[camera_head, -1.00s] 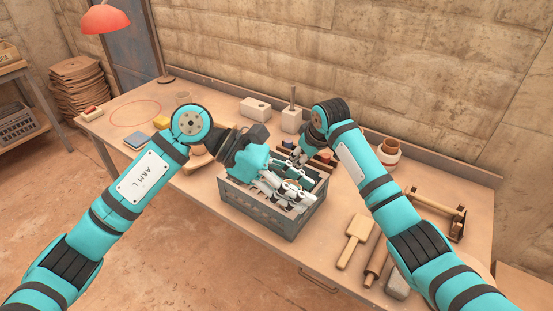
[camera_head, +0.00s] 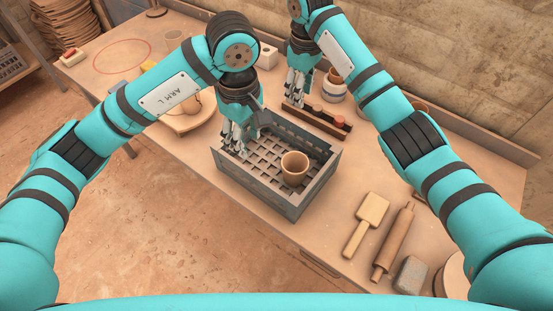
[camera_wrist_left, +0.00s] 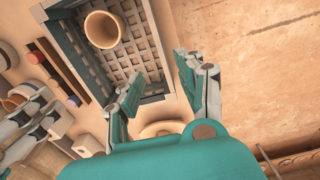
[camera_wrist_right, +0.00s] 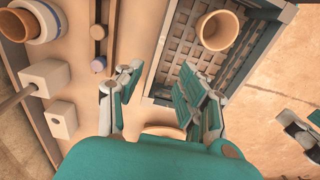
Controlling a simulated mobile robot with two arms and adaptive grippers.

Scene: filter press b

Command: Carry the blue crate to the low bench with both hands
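The blue crate (camera_head: 275,200) appears grey-blue, with a grid floor, and stands on the worktable (camera_head: 200,170). A terracotta pot (camera_head: 294,168) sits inside it, also visible in the left wrist view (camera_wrist_left: 103,30) and right wrist view (camera_wrist_right: 217,30). My left gripper (camera_head: 235,140) points down at the crate's left end. Its fingers are spread in the left wrist view (camera_wrist_left: 155,92), with the crate's end between them in the picture; contact is unclear. My right gripper (camera_head: 297,92) points down beyond the crate's far left corner. Its fingers are apart and empty in the right wrist view (camera_wrist_right: 158,90).
I cannot identify the low bench.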

